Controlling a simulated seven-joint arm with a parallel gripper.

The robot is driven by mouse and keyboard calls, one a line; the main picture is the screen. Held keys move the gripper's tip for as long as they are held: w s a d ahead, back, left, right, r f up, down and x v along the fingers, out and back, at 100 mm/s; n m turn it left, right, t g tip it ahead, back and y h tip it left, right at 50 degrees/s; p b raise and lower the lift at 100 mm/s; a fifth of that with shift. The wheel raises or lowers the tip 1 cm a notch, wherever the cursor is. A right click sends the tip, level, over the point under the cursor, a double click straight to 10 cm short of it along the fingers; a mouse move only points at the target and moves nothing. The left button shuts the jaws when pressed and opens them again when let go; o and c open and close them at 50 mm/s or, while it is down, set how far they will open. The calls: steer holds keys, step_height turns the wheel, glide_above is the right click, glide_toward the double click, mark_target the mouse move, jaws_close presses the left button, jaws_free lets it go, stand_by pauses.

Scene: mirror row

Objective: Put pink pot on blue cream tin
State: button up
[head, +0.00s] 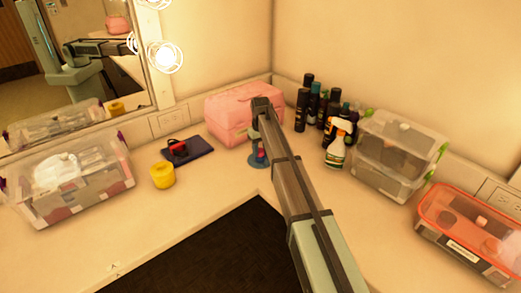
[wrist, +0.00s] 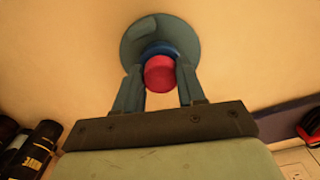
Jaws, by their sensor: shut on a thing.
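The pink pot (wrist: 159,74) is between the two fingers of my gripper (wrist: 160,92) in the wrist view, and the fingers are shut on it. A round dark blue piece (wrist: 158,48) shows right behind the pot, with a wider grey-blue disc (wrist: 137,35) around it. I cannot tell which of these is the blue cream tin, nor whether the pot touches it. In the head view the gripper (head: 259,155) points down over the blue disc (head: 258,164) on the counter. The pot is mostly hidden there by the fingers and arm.
A pink case (head: 230,112) stands just behind the gripper. A dark pad with a red item (head: 179,148) and a yellow tin (head: 163,175) lie left. Dark bottles (head: 303,110), a spray bottle (head: 337,152) and clear boxes (head: 392,165) stand right. The front-left counter is clear.

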mark_target(261, 151)
steer(key=o, duration=1)
steer(key=shift+f, duration=0.1)
steer(key=shift+o, duration=0.2)
step_height(261, 151, up, 12)
